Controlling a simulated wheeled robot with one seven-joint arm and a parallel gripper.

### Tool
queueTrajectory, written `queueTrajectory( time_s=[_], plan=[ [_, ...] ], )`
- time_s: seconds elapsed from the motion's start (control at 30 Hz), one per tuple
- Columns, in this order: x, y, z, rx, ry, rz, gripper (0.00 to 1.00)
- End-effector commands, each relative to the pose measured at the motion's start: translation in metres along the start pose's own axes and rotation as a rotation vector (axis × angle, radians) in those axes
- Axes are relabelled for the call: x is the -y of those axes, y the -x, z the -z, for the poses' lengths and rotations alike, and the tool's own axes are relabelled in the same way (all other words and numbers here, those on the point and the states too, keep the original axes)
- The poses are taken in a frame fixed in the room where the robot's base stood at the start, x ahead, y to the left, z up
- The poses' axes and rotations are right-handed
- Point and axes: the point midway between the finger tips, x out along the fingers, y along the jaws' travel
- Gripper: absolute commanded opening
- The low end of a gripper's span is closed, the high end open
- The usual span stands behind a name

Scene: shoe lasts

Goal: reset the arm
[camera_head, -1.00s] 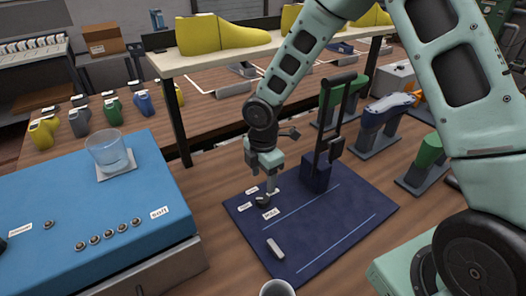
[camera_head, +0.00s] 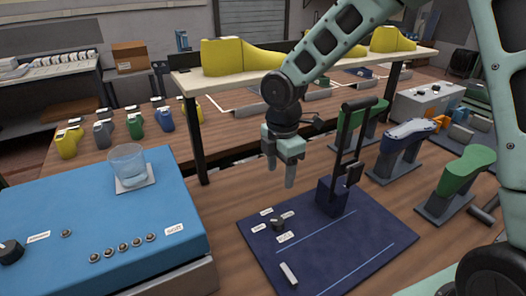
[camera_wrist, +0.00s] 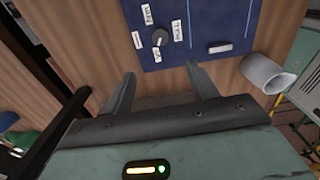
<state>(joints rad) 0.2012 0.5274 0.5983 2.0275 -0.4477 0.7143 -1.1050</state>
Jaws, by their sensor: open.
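My gripper (camera_head: 280,176) hangs from the pale green arm, raised above the wooden table at the back left of the dark blue panel. Its fingers point down with nothing between them. In the wrist view the two fingers (camera_wrist: 158,92) stand apart and empty. The dark blue panel (camera_head: 345,250) carries a small dark knob (camera_head: 278,223) with white labels around it, and a pale bar (camera_head: 288,273). The knob (camera_wrist: 159,38) and bar (camera_wrist: 219,48) also show in the wrist view, beyond the fingers and apart from them.
A dark upright lever (camera_head: 349,140) stands on the panel right of my gripper. A shelf (camera_head: 320,70) with yellow lasts is behind. A blue box (camera_head: 90,215) with a glass (camera_head: 127,163) is at left. Green and blue lasts stand at right. A white cup (camera_wrist: 266,74) shows in the wrist view.

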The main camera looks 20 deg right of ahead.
Motion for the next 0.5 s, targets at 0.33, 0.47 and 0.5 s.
queueTrajectory(
  time_s=[0.33, 0.47, 0.5],
  plan=[
    [0.057, 0.027, 0.050, 0.016, -0.237, 0.006, 0.58],
    [0.118, 0.045, 0.084, 0.014, -0.510, 0.003, 0.58],
    [0.136, 0.050, 0.091, 0.010, -0.596, 0.003, 0.58]
  ],
)
